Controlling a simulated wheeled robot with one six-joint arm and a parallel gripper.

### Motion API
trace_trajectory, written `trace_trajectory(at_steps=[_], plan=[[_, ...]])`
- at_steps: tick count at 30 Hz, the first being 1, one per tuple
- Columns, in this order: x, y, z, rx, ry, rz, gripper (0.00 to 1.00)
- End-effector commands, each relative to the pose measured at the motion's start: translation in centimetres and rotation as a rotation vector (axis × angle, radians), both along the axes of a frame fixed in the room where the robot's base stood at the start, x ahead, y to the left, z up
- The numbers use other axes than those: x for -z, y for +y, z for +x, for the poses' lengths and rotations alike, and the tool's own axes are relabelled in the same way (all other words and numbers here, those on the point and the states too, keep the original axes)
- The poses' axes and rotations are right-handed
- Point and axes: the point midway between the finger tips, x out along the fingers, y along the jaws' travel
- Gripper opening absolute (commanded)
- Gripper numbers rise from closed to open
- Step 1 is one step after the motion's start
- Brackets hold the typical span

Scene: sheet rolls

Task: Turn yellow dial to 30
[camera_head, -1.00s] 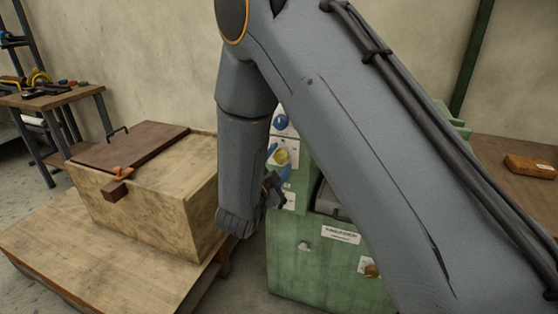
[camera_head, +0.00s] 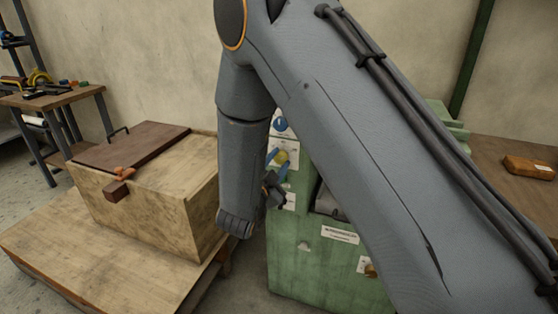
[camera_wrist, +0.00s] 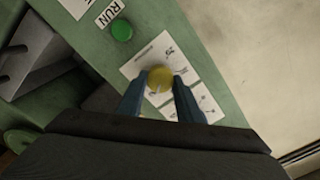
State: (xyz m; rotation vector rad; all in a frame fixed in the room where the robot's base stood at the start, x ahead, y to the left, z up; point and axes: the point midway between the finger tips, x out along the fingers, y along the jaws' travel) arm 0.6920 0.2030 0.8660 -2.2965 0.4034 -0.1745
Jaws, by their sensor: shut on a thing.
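The yellow dial (camera_wrist: 160,79) sits on a white label plate (camera_wrist: 140,68) on the green machine. In the wrist view my gripper (camera_wrist: 160,92) has one blue finger on each side of the dial and is shut on it. The dial's scale marks are too small to read, and part of the plate is hidden behind the fingers. In the head view the yellow dial (camera_head: 281,157) shows between my gripper's blue fingers (camera_head: 279,163), partly covered.
A blue dial (camera_head: 280,124) is above the yellow one. A green button (camera_wrist: 122,30) marked RUN is nearby. A wooden chest (camera_head: 150,207) with a brown lid stands left of the machine (camera_head: 300,262). A brown block (camera_head: 529,167) lies on the right table.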

Motion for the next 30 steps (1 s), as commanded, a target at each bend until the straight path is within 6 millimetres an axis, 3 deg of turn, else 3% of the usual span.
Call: trace_trajectory(at_steps=[30], plan=[[-0.19, 0.08, 0.01, 0.001, 0.326, -0.895, 0.1]])
